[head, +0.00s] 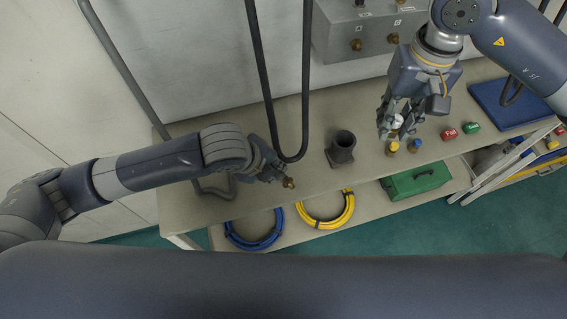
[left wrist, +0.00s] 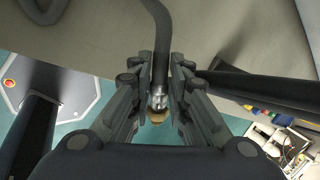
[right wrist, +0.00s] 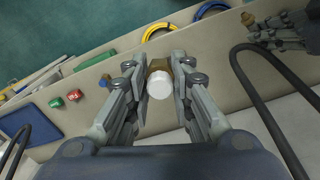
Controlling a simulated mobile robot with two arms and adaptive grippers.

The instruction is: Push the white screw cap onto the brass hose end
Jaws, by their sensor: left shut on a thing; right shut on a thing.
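My left gripper (head: 272,172) is shut on the black hose (left wrist: 156,45), just behind its brass end. The brass hose end (head: 288,183) sticks out beyond the fingers near the bench's front edge; it also shows in the left wrist view (left wrist: 156,117) and at the top of the right wrist view (right wrist: 248,18). My right gripper (head: 398,113) is shut on the white screw cap (right wrist: 161,80), well to the right of the hose end. A brass-coloured piece (right wrist: 158,64) shows just beyond the cap; I cannot tell whether they touch.
A dark cup-like holder (head: 342,147) stands on the bench between my grippers. Hose loops hang behind. Coiled hoses and a green box (head: 416,181) lie below.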

